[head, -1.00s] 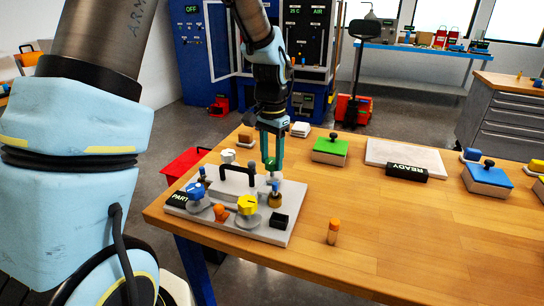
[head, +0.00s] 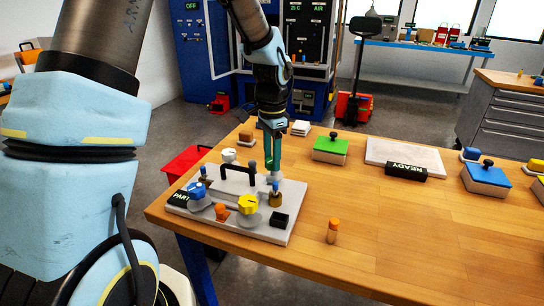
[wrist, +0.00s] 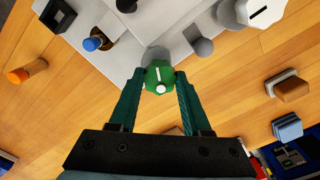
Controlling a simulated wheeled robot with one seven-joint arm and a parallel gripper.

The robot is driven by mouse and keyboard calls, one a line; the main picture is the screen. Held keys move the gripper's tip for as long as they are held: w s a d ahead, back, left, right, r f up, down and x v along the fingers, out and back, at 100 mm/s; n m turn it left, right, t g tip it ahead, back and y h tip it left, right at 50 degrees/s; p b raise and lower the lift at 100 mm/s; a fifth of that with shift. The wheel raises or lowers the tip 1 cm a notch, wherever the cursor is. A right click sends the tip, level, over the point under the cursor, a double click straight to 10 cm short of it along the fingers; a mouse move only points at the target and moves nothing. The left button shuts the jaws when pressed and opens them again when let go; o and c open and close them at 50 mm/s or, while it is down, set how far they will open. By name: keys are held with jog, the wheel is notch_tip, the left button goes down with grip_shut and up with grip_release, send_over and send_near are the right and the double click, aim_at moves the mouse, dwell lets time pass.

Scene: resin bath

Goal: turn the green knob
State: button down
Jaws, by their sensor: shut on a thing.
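The green knob (wrist: 158,76) sits at the far right corner of a grey plate (head: 293,197) on the wooden table. It is faceted, with a white line and a white dot on top. The line runs nearly up and down in the wrist view. My gripper (wrist: 159,80) is shut on the knob, one green finger on each side. In the head view my gripper (head: 272,168) points straight down, its fingers nearly in line with each other, and they mostly hide the knob.
The plate also holds a white knob (head: 228,155), a blue knob (head: 196,189), a yellow knob (head: 248,204), a black handle (head: 238,168) and a black block (head: 279,220). A small orange-topped vial (head: 332,230) stands to the right.

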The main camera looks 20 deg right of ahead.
jog(key=shift+c, duration=1.8)
grip_release()
notch_tip(320, 180, up, 11)
jog(key=b, duration=0.2)
jog(key=shift+f, duration=0.1)
